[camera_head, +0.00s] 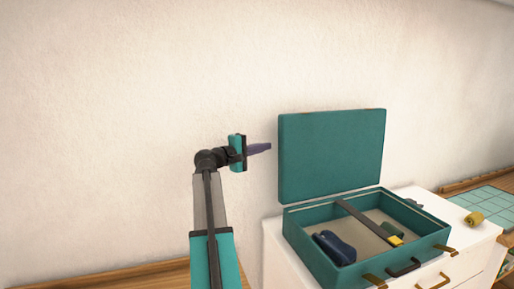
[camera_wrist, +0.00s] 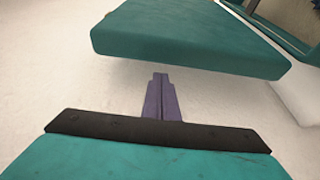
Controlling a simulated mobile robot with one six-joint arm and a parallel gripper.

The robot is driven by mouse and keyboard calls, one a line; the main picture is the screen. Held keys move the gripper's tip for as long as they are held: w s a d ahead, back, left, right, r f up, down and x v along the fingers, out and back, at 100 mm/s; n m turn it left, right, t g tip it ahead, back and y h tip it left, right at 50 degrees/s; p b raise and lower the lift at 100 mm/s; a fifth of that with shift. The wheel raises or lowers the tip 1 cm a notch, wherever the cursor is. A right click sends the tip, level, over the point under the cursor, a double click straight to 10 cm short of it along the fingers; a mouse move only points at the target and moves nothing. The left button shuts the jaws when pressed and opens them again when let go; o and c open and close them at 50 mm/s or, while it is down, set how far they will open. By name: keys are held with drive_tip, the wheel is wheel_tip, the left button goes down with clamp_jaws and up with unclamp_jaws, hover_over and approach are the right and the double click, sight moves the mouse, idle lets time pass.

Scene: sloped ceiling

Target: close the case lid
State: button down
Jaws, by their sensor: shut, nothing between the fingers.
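The teal case (camera_head: 322,260) sits on a white cabinet, and its teal lid (camera_head: 332,155) stands open, upright along the back. My gripper (camera_head: 269,147) is shut and empty, with its purple fingers pointing right, just left of the lid's left edge. In the wrist view the shut fingers (camera_wrist: 160,78) point toward the lid (camera_wrist: 190,38), with the wall behind. A small gap seems to lie between fingertips and lid; I cannot tell exactly how wide. The case's black front handle (camera_head: 403,267) and brass latches (camera_head: 375,281) show at its front.
Inside the case lie a dark blue item (camera_head: 334,247) and a dark strap with a yellow end (camera_head: 370,222). A yellow-green roll (camera_head: 474,218) lies on the white cabinet (camera_head: 478,240) at right. The wall (camera_head: 120,130) is close behind; the space left of the lid is free.

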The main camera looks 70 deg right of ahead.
drive_tip(key=shift+x, duration=1.5)
drive_tip(key=shift+s+a, duration=0.1)
drive_tip(key=shift+s, duration=0.05)
